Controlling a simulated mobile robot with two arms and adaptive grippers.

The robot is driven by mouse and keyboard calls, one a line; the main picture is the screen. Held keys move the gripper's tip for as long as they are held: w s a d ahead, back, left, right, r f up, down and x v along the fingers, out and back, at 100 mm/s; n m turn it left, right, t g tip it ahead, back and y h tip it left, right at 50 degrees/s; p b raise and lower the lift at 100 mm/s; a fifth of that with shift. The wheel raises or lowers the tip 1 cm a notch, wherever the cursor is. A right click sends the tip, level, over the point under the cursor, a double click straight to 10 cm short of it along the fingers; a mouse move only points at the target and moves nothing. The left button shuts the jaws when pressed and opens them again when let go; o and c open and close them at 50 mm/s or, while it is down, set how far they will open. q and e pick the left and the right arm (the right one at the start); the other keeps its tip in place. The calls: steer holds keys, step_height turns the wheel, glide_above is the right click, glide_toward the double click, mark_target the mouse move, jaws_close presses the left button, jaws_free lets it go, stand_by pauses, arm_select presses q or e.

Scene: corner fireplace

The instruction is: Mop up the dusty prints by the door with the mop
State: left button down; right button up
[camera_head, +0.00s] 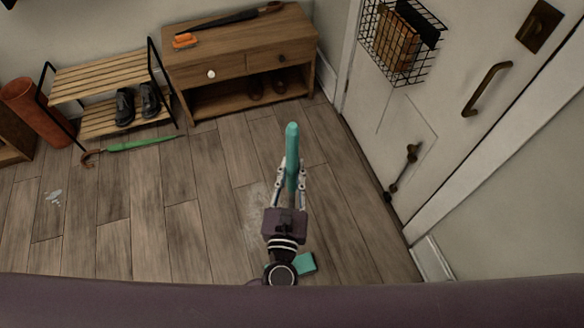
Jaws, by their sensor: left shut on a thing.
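My left gripper (290,172) is shut on the teal handle of the mop (292,142), whose rounded end points up past the fingers. A teal flat piece, probably the mop's head, shows at the floor (306,264) just beside my wrist; the part between is hidden by my arm. A pale dusty patch (256,208) lies on the floorboards left of the gripper and is partly covered by it. The door (400,130) stands at the right. My right gripper is not in view.
A wooden bench with drawers (240,65) stands at the back, with a slatted shoe rack (95,78) left of it. A green umbrella (140,145) lies on the floor before the rack. A small whitish mark (53,196) is at far left. The middle floor is clear.

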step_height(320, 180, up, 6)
steer(key=p, duration=0.5)
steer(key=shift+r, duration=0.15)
stand_by(0.3)
